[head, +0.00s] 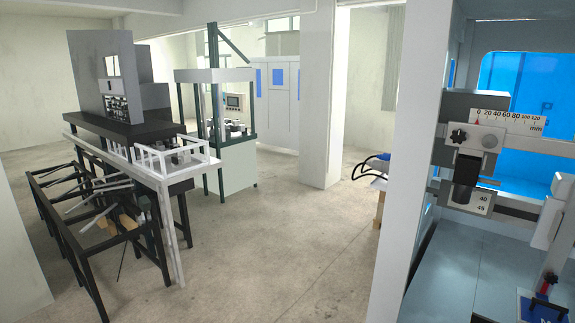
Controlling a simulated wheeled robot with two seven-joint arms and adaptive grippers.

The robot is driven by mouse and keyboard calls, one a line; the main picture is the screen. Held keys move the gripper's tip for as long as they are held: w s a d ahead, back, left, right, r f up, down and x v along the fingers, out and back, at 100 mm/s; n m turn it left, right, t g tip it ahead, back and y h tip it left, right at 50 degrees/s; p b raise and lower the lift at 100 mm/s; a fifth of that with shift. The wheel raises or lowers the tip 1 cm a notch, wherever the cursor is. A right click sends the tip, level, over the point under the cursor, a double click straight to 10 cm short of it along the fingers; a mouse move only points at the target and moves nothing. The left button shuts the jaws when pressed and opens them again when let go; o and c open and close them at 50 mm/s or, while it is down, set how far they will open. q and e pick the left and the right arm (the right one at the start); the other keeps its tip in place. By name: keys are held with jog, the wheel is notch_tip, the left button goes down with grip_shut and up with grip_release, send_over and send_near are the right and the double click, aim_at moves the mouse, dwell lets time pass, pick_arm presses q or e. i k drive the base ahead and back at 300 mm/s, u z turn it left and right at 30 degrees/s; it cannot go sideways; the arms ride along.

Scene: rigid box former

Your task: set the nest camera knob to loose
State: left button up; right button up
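At the right of the head view, a grey bracket (470,112) on a horizontal rail carries a white millimetre scale (507,122) with a red pointer near 0. Below the scale are a dark round knob (459,136) and a second, lighter knob (489,141). A dark cylinder (465,175) hangs under them, above a white plate marked 40 and 45 (469,201). I cannot tell which knob is the nest camera knob, or whether it is loose or tight. Neither of my grippers is in view.
A white post (397,150) stands left of the machine, whose blue-grey deck (455,275) lies below the rail. A black and red part (545,288) is at the lower right. Black racks (110,215) and a glazed cabinet (228,130) stand left. The concrete floor (290,235) between is clear.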

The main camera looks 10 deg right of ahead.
aim_at(458, 137)
jog(key=z, duration=1.45)
